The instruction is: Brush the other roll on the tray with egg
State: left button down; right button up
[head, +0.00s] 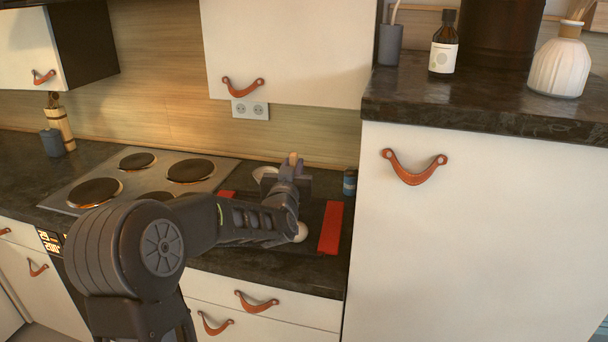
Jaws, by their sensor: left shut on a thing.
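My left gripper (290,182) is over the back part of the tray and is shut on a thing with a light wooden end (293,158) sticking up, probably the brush. Its bristles are hidden. The dark tray (331,228) lies on the counter to the right of the hob, with red ends at its left and right. A pale rounded roll (300,232) shows on the tray just below my gripper and wrist. My arm hides much of the tray, and I cannot see another roll. A small white dish (265,174) shows partly behind my gripper. My right gripper is out of view.
The hob (141,178) with several dark plates lies to the left. A small dark bottle or jar (349,182) stands behind the tray's right end. A tall white cabinet (480,235) closes off the counter at the right. A wall cabinet (285,50) hangs above.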

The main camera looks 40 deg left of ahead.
pick_arm(q)
jog(key=shift+w+d+f, duration=0.1)
jog(key=shift+w+f, duration=0.1)
jog(key=shift+f, duration=0.15)
jog(key=shift+w+d+f, duration=0.15)
jog(key=shift+f, duration=0.05)
jog(key=shift+s+a, duration=0.2)
jog(key=shift+s, duration=0.05)
jog(key=shift+w+d+f, duration=0.1)
jog(key=shift+w+d, duration=0.05)
jog(key=shift+f+b, duration=1.15)
jog(key=shift+f, duration=1.15)
jog(key=shift+f+b, duration=0.65)
jog(key=shift+b, duration=0.05)
jog(key=shift+b, duration=0.4)
dwell(0.6)
jog(key=shift+w, duration=0.1)
jog(key=shift+w+a+b, duration=0.25)
jog(key=shift+w+b, duration=0.05)
